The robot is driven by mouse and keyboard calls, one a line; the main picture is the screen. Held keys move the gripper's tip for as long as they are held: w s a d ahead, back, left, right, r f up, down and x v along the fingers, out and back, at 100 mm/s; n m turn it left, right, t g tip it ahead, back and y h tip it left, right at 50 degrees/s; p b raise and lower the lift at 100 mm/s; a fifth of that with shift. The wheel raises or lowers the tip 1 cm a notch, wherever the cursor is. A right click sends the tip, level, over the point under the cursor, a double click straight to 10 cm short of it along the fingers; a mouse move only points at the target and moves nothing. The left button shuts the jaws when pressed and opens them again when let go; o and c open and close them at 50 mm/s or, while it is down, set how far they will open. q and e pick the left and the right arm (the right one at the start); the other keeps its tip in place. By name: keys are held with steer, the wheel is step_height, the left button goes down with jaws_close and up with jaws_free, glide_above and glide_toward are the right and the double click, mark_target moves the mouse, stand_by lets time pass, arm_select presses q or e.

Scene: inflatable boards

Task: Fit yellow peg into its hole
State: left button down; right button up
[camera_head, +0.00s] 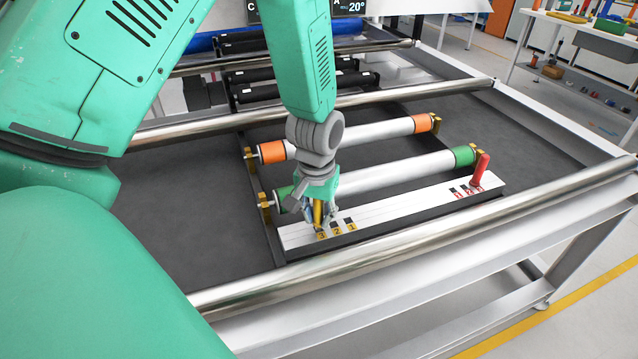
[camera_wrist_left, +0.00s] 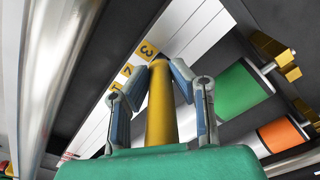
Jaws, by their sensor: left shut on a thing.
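The yellow peg (camera_head: 317,212) is between the fingers of my left gripper (camera_head: 319,214), which is shut on it. In the left wrist view the peg (camera_wrist_left: 160,108) runs away from the palm between both finger pads (camera_wrist_left: 157,84). Its far end is close to the yellow label 3 on the white board (camera_head: 400,206). Yellow labels 3, 2 and 1 (camera_head: 337,231) lie along the board's front left edge, with dark square holes beside 2 and 1. The gripper hides the spot beside 3, so I cannot tell whether the tip is in a hole. My right gripper is not in view.
A red peg (camera_head: 480,169) stands at the board's right end by red labels. Behind the board lie a roller with green ends (camera_head: 465,156) and one with orange ends (camera_head: 422,123). A metal rail (camera_head: 420,238) runs along the front.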

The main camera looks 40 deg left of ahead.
arm_select(q)
steer(key=shift+f+b, duration=0.35)
steer(key=shift+f, duration=0.65)
steer(key=c, duration=1.3)
jaws_free()
steer(key=shift+d, duration=0.1)
steer(key=shift+r, duration=0.3)
step_height(320, 180, up, 10)
steer(key=shift+s+r, duration=0.15)
steer(key=shift+r, duration=0.55)
